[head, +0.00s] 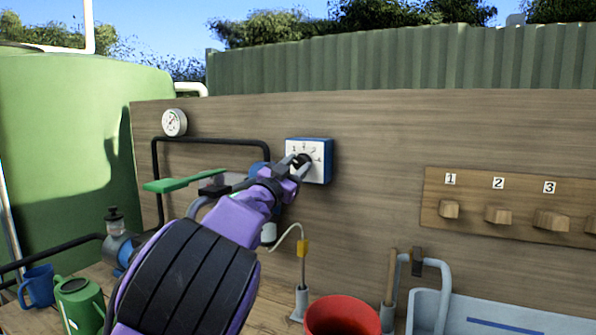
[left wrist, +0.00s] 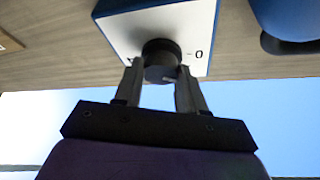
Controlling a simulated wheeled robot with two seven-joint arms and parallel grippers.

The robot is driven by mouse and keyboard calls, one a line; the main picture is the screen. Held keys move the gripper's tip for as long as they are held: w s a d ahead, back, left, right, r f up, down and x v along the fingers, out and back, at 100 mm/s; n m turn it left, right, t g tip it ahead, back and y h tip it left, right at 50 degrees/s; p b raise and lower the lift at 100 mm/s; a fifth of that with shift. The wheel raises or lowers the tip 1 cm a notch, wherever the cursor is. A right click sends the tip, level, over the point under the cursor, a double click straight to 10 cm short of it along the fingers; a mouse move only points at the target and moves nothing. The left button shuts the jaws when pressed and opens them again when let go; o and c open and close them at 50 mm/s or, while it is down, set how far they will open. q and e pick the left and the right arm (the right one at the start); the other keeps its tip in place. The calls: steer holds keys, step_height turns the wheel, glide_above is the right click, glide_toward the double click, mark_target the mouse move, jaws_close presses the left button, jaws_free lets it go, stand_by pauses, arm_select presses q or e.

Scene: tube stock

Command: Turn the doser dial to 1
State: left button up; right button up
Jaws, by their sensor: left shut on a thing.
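The doser (head: 318,147) is a blue box with a white numbered face, fixed to the wooden board. Its black dial (head: 301,160) sits low on the face and is partly covered by my gripper. My left gripper (head: 299,168) is at the dial. In the left wrist view, the fingers of my left gripper (left wrist: 161,88) stand on either side of the round black dial (left wrist: 161,58), shut on it. The doser face (left wrist: 196,32) shows a "0" beside the dial there. The dial's exact setting cannot be read. My right gripper is not in view.
A green lever (head: 180,184) and black pipe lie left of the doser. A round gauge (head: 174,122) is at upper left. Numbered wooden pegs (head: 498,214) are at right. A red bucket (head: 342,316), a blue mug (head: 38,287) and a green can (head: 80,303) stand below.

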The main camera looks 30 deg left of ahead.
arm_select(q)
steer(key=shift+s+a+r+m+g+h, duration=0.15)
steer(key=shift+m+h, duration=0.15)
steer(key=shift+m, duration=0.5)
steer(key=shift+w+d+r+m+g+h, duration=0.1)
steer(key=shift+r+m+h, duration=0.15)
steer(key=shift+m, duration=0.55)
steer(key=shift+s+a+r+m+g+h, duration=0.15)
steer(key=shift+m+h, duration=0.2)
steer(key=shift+m, duration=0.45)
steer(key=shift+w+d, duration=0.1)
steer(key=o, duration=0.9)
steer(key=shift+o, duration=0.9)
steer(key=shift+w+f, duration=0.15)
steer(key=shift+w, duration=0.05)
steer(key=shift+w+d+f+b, duration=0.1)
steer(key=shift+w+f+b, duration=0.1)
steer(key=shift+b, duration=0.1)
steer(key=b+v, duration=0.3)
steer(key=v, duration=0.7)
steer(key=shift+s+m+b, duration=0.3)
steer(key=shift+b, duration=0.1)
